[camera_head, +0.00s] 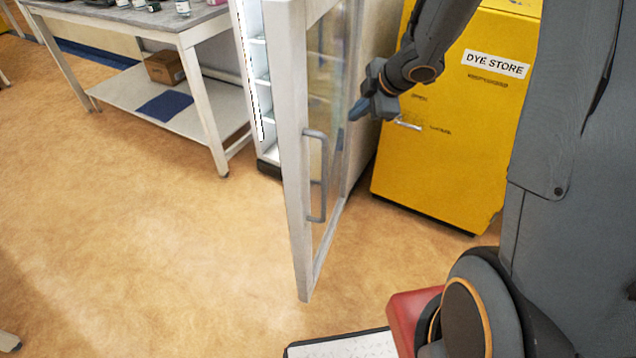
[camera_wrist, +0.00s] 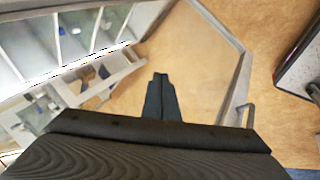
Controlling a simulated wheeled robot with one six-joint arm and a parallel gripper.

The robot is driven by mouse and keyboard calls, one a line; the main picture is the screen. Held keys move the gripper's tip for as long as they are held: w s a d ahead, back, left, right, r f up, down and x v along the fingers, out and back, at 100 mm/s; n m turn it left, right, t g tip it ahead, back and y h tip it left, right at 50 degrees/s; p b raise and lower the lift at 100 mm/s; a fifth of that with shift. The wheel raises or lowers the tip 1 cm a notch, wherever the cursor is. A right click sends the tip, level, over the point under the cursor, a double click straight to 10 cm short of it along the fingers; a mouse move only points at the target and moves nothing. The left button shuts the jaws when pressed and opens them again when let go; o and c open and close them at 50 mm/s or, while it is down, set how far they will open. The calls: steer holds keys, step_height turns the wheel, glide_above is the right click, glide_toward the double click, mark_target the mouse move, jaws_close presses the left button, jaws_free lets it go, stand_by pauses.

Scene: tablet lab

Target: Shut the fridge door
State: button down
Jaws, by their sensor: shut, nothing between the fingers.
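The fridge door (camera_head: 295,130) is a pale frame with a glass pane and a grey bar handle (camera_head: 316,175). It stands wide open, swung out toward me. The fridge (camera_head: 370,65) behind it shows lit white shelves inside on the left. My gripper (camera_head: 361,108) is shut and empty, to the right of the door frame and apart from the handle. In the wrist view my gripper (camera_wrist: 161,78) points over the floor, with the door frame (camera_wrist: 232,90) to its right and the lit shelves (camera_wrist: 70,40) to its upper left. Whether it touches the glass I cannot tell.
A yellow cabinet (camera_head: 440,165) labelled DYE STORE stands right of the fridge. A white-legged bench (camera_head: 195,90) with a lower shelf, a cardboard box (camera_head: 165,67) and bottles is at the left. The floor (camera_head: 140,240) left of the door is clear.

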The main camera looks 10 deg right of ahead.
steer(key=s+a+f+n+g+y, duration=0.1)
steer(key=s+f+n+g+y, duration=0.1)
steer(key=s+f+n+g, duration=0.3)
steer(key=s+a+f+n+g+y, duration=0.1)
steer(key=s+f+n+g+y, duration=0.15)
steer(key=s+n, duration=0.35)
steer(key=a+f+p, duration=0.2)
steer(key=a+f, duration=0.4)
steer(key=a, duration=0.3)
steer(key=shift+w+a+f, duration=0.3)
steer(key=shift+w, duration=0.05)
steer(key=shift+h, duration=0.25)
